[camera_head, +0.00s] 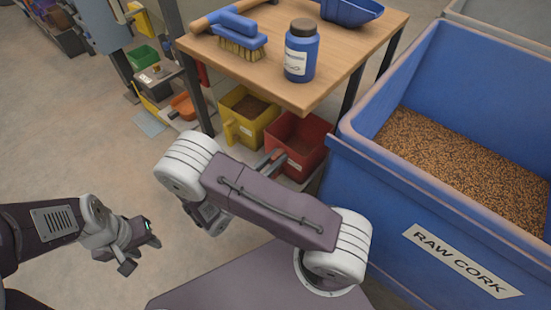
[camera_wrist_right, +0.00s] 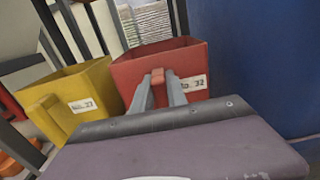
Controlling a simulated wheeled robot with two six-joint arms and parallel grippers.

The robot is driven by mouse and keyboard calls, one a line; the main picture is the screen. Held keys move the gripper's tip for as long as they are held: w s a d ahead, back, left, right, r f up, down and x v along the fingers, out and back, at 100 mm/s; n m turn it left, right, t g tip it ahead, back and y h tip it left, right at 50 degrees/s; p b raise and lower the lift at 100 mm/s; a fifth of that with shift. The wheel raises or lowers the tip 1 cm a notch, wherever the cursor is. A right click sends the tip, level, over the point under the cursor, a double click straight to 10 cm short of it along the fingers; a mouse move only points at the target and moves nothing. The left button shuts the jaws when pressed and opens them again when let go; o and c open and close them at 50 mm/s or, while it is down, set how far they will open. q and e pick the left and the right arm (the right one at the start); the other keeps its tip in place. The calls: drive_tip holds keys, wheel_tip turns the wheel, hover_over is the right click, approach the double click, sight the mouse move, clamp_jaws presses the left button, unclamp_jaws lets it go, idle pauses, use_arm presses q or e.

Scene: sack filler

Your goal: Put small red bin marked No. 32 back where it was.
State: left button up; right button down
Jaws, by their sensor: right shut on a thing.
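The small red bin (camera_head: 304,133) is under the wooden table, between a yellow bin (camera_head: 247,112) and the big blue container. In the right wrist view the red bin (camera_wrist_right: 195,57) carries a white label, partly covered, ending in 32. My right gripper (camera_head: 276,157) reaches its front; in the wrist view its fingers (camera_wrist_right: 158,88) are closed on the bin's red front grip. The bin looks upright and empty of visible filling. I cannot tell whether its base rests on the low shelf. My left gripper (camera_head: 142,252) is open and empty above the floor at left.
The wooden table (camera_head: 345,55) holds a blue brush (camera_head: 236,30), a blue bottle (camera_head: 301,50) and a blue scoop (camera_head: 350,10). The blue RAW CORK container (camera_head: 380,165) stands close at right. The yellow bin (camera_wrist_right: 75,85) reads No. 27.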

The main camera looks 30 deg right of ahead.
drive_tip(key=c, duration=1.3)
unclamp_jaws()
drive_tip(key=shift+a+r+p, duration=0.2)
drive_tip(key=shift+r+p, duration=0.05)
drive_tip(key=shift+p, duration=0.05)
drive_tip(key=p+v, duration=0.4)
drive_tip(key=v, duration=0.7)
drive_tip(key=shift+s+a+f, duration=0.1)
drive_tip(key=shift+s+a, duration=0.05)
drive_tip(key=shift+a, duration=0.15)
